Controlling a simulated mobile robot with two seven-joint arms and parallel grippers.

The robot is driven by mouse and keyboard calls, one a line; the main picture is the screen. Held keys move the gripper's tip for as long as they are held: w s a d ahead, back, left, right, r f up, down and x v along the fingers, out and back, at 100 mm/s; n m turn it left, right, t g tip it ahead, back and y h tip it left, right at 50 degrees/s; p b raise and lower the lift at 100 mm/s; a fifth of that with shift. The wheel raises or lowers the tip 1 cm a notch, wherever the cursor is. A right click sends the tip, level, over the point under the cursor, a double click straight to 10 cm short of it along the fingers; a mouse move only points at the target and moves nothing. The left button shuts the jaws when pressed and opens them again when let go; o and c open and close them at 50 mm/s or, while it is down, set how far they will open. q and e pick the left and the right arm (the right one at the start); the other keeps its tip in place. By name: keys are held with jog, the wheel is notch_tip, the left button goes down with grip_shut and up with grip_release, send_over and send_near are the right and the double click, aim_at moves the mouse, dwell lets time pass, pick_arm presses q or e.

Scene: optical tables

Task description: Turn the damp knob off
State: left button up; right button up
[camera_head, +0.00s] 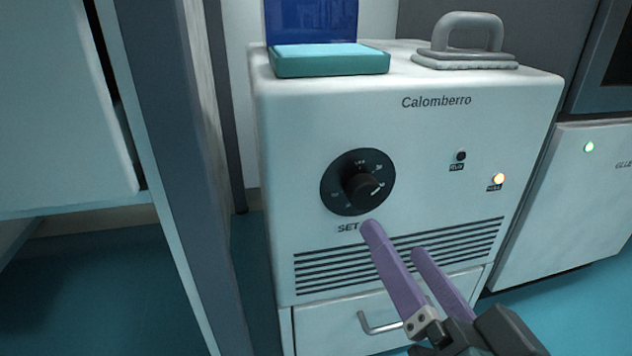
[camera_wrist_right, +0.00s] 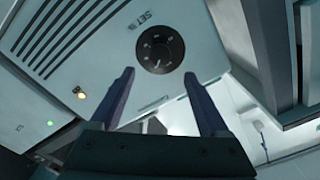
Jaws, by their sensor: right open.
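A round black knob (camera_head: 358,183) with white dial marks sits on the front of a white machine (camera_head: 300,130) labelled Calomberro, above the word SET. No label reading "damp" is legible. The knob also shows in the right wrist view (camera_wrist_right: 160,49), ahead of the fingers. My right gripper (camera_head: 393,240) has purple fingers and is open and empty. In the head view its fingertips are just below and right of the knob, apart from it. In the right wrist view its fingertips (camera_wrist_right: 158,77) spread to either side below the knob. My left gripper is not in view.
An orange light (camera_head: 498,179) glows on the machine, near a dark button (camera_head: 460,156). Below are vent slots and a drawer handle (camera_head: 380,324). A teal box (camera_head: 330,60) and a grey handled object (camera_head: 466,45) stand on top. A grey post (camera_head: 165,150) stands left.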

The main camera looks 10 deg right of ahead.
aim_at(368, 197)
jog(key=w+b, duration=0.2)
jog(key=w, duration=0.7)
jog(key=shift+a+b, duration=0.15)
jog(key=shift+b, duration=0.2)
jog(key=shift+r, duration=0.1)
grip_shut()
